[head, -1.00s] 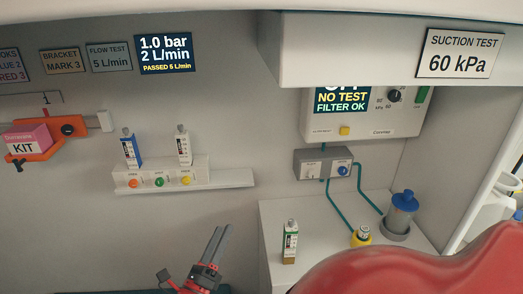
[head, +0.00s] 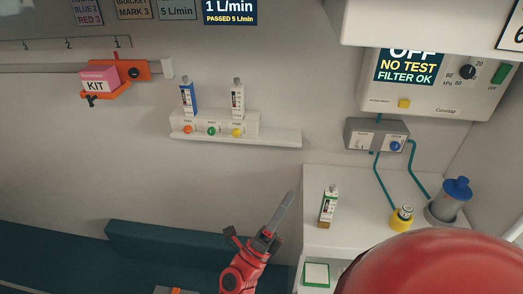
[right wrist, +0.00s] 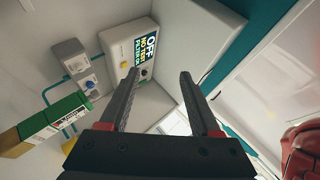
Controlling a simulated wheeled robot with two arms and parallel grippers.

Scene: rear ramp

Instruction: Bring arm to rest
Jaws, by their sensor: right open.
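My right gripper (head: 289,198) rises from the bottom centre of the head view, its fingers seen nearly edge-on and pointing up and right. In the right wrist view its two fingers (right wrist: 158,74) are spread with nothing between them. In the head view it is in front of the bare wall, below the wall shelf and left of the white counter (head: 390,180). It appears clear of both, though exact depth is hard to judge. My left gripper is not in view.
The shelf (head: 240,137) holds a blue and a white flowmeter. The suction unit (head: 435,80) hangs upper right. A pink kit (head: 98,78) sits in an orange bracket.

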